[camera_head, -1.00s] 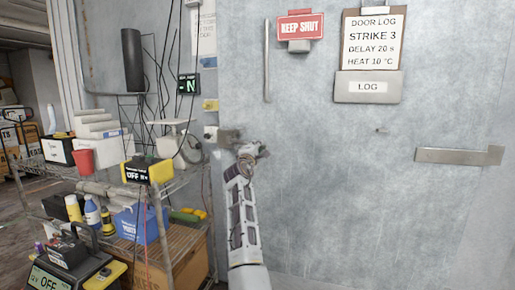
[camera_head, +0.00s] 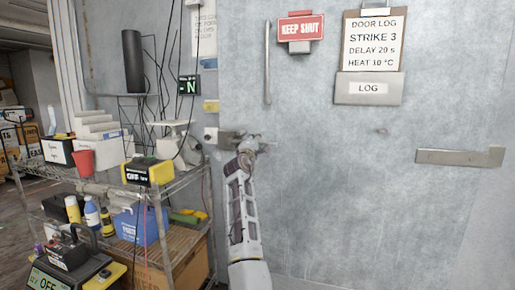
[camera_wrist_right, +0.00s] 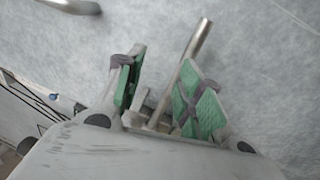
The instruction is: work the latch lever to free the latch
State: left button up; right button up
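The grey latch block (camera_head: 228,139) is fixed at the door's left edge in the head view. In the right wrist view the latch lever (camera_wrist_right: 191,55) is a slim metal rod slanting between my gripper's two green-padded fingers. My right gripper (camera_head: 256,143) is at the latch in the head view, hiding most of the lever. In the right wrist view the gripper (camera_wrist_right: 163,92) is open around the lever; a gap shows beside the left finger, and contact with the right finger cannot be told. My left gripper is out of view.
The frosted door (camera_head: 330,190) carries a vertical bar handle (camera_head: 267,62), a KEEP SHUT sign (camera_head: 300,28), a log board (camera_head: 374,42) and a flat metal bar (camera_head: 455,157). A loaded wire shelf (camera_head: 178,187) stands close on the left. The space before the door is clear.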

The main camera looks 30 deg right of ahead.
notch_tip(320, 180, up, 8)
jog(key=shift+f, duration=0.2)
dwell(0.8)
